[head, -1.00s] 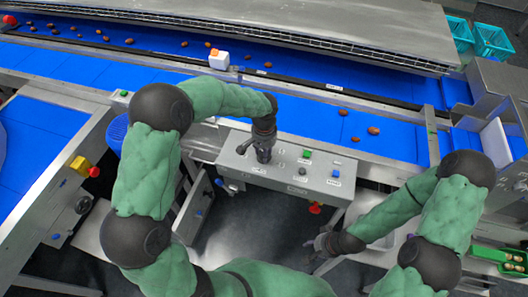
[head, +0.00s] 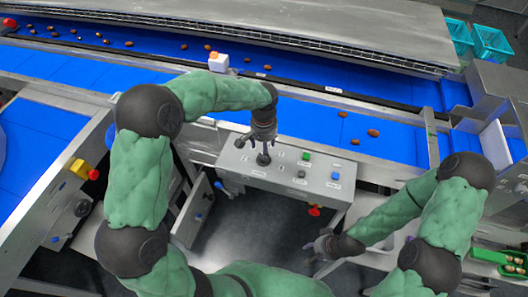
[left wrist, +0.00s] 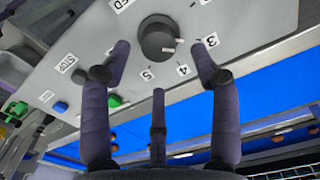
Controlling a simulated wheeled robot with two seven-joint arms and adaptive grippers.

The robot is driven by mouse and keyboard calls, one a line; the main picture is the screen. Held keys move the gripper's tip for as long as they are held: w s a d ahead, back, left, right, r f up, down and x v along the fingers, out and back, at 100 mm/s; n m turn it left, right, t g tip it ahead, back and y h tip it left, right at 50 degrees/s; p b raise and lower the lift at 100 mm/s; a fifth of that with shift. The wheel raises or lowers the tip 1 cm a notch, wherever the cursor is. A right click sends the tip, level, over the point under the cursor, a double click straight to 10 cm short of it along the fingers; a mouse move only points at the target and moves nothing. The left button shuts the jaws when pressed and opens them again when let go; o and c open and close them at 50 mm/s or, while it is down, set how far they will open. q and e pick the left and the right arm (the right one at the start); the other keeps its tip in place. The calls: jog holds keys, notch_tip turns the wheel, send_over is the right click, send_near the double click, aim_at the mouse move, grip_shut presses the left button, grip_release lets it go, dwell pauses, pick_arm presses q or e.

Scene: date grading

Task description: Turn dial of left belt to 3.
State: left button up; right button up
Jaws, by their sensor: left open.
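A round black dial (left wrist: 157,37) with white marks sits on a grey panel, with the labels 3, 4 and 5 around it in the left wrist view. In the head view my left gripper (head: 263,145) is over the left part of the grey control box (head: 270,178). My right gripper (head: 318,247) is low, away from the box; its jaws are too small to read.
The box carries a green button (head: 306,156), a blue button (head: 335,175) and a red knob (head: 314,210). Blue belts (head: 400,138) with several dates run behind it. Another black knob (head: 83,207) is on the left machine. Green crates (head: 492,44) stand at the back right.

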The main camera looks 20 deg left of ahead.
pick_arm(q)
notch_tip(320, 180, up, 8)
jog(key=shift+f, duration=0.2)
pick_arm(e)
jog(key=shift+s, duration=0.1)
dwell(0.5)
